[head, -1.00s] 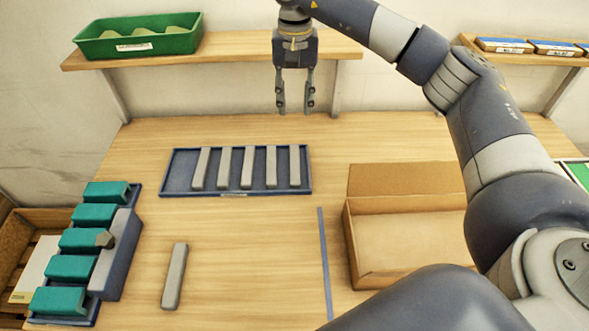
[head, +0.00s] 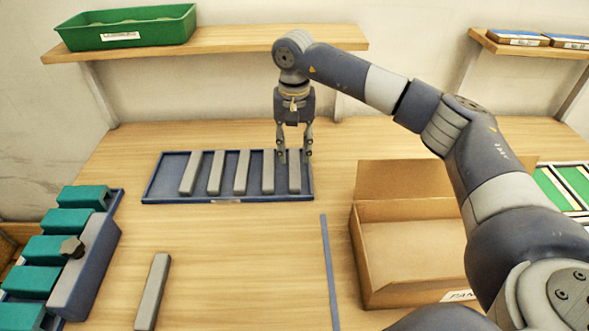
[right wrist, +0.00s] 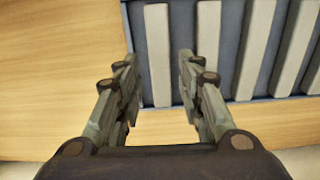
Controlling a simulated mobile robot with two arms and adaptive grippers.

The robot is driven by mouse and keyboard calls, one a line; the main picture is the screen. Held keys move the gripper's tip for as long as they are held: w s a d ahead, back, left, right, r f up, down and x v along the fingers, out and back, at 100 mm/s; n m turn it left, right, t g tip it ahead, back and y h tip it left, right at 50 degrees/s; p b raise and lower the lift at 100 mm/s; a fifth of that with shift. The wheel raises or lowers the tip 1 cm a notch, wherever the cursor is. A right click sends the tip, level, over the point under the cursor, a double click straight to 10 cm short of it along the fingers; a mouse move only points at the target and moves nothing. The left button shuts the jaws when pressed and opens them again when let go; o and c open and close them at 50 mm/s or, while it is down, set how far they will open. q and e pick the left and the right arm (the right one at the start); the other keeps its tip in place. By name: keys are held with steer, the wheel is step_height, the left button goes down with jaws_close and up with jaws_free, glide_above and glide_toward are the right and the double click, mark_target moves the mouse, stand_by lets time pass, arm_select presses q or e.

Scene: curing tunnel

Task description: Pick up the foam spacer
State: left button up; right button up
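Several grey bar-shaped foam spacers lie side by side in a shallow blue tray (head: 165,200) at the middle back of the table. My right gripper (head: 295,155) points down over the tray's right end, open, with its fingertips either side of the rightmost spacer (head: 294,180). In the right wrist view this spacer (right wrist: 157,50) lies between the open fingers (right wrist: 158,78), with gaps on both sides. I cannot tell the exact height of the fingertips. Another grey bar (head: 152,292) lies alone on the table at front left. My left gripper is not in view.
An open cardboard box (head: 412,240) stands right of a blue strip (head: 329,270). A blue fixture (head: 85,270) with teal blocks (head: 68,222) stands at left. A shelf (head: 225,42) with a green bin (head: 125,27) runs behind. The table's middle is clear.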

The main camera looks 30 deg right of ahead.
mark_target(294, 169)
step_height(294, 169, down, 5)
steer(key=shift+s+p, duration=0.15)
steer(key=shift+p, duration=0.6)
steer(key=shift+f, duration=0.25)
steer(key=c, duration=0.5)
